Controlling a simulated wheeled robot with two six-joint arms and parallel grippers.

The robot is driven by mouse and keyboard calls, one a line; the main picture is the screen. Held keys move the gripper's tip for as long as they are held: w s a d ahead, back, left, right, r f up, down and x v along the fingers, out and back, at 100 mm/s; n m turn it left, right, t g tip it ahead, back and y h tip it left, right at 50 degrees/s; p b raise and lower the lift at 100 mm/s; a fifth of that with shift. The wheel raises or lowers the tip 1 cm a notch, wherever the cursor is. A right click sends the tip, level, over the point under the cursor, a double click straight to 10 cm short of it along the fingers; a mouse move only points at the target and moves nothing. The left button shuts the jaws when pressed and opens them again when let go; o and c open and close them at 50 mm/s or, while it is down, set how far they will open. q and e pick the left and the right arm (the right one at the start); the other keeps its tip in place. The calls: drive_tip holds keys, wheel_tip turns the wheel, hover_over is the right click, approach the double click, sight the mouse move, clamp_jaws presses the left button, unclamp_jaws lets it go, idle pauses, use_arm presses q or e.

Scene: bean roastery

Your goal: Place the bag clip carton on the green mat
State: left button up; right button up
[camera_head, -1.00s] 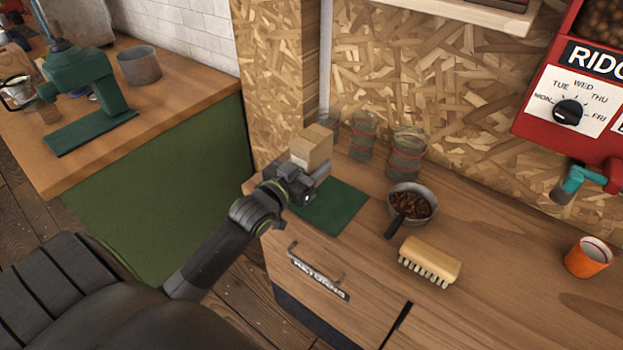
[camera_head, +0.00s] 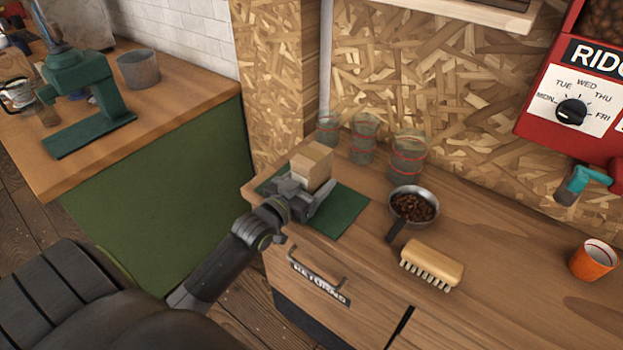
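The bag clip carton (camera_head: 313,164) is a small tan box, upright at the back part of the green mat (camera_head: 344,210). It looks to be resting on the mat, though its lower front is hidden by my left gripper. My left gripper (camera_head: 312,190) is low over the mat at the carton's near side. Its fingers look spread, one to each side of the carton's base, with a slight gap at the right. My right gripper is out of view.
Several glass jars (camera_head: 407,157) stand behind the mat against the chipboard wall. A pan of beans (camera_head: 413,207), a wooden brush (camera_head: 432,263) and an orange cup (camera_head: 593,259) stand to the right. The drawer handle (camera_head: 317,270) is below the counter's front edge.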

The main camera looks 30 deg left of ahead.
use_arm(q)
drive_tip(key=shift+r, duration=0.2)
drive_tip(key=shift+s+f, duration=0.1)
drive_tip(key=shift+s, duration=0.2)
drive_tip(key=s+p, duration=0.1)
drive_tip(key=s, duration=1)
drive_tip(key=shift+s+a+p, duration=0.2)
drive_tip(key=shift+a+p, duration=0.2)
drive_tip(key=shift+a, duration=0.05)
